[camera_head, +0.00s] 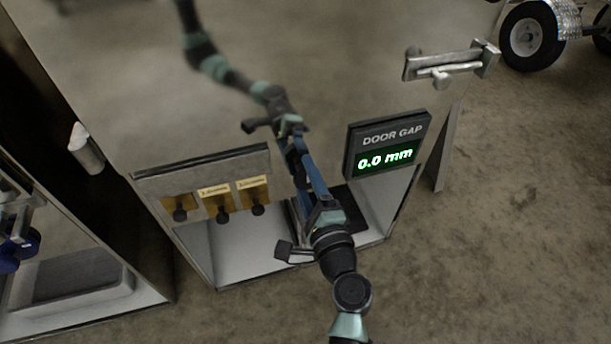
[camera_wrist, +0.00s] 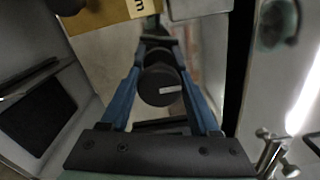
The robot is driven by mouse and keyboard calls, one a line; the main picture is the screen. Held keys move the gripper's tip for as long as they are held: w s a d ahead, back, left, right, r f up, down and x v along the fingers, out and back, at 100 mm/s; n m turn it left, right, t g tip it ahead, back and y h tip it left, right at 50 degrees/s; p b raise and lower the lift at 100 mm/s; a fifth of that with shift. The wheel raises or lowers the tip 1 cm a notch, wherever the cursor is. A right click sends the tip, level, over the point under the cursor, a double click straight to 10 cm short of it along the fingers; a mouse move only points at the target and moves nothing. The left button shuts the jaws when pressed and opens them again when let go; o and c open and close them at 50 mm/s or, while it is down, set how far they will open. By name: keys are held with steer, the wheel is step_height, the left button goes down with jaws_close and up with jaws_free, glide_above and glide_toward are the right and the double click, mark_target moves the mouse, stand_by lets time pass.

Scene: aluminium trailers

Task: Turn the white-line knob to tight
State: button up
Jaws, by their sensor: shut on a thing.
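The white-line knob (camera_wrist: 157,78) is a round black knob in the wrist view. A short white line (camera_wrist: 170,90) on its face lies nearly level, its right end slightly higher. My gripper (camera_wrist: 160,58) has one blue finger on each side of the knob and is shut on it. In the head view, my gripper (camera_head: 304,165) reaches to the shiny metal panel, right of the brass plates, and hides the knob.
Three brass plates with black knobs (camera_head: 222,203) sit on the panel to the left of my gripper. A metal latch (camera_head: 450,63) is at upper right. A wheel (camera_head: 530,36) stands at the far right. The concrete floor (camera_head: 500,240) at right is clear. The panel mirrors my arm.

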steer(key=o, duration=1.3)
steer(key=shift+s, duration=0.1)
steer(key=p+v, duration=0.2)
steer(key=v, duration=1)
steer(key=shift+s+d, duration=0.15)
steer(key=shift+s, duration=0.25)
steer(key=shift+s, duration=0.1)
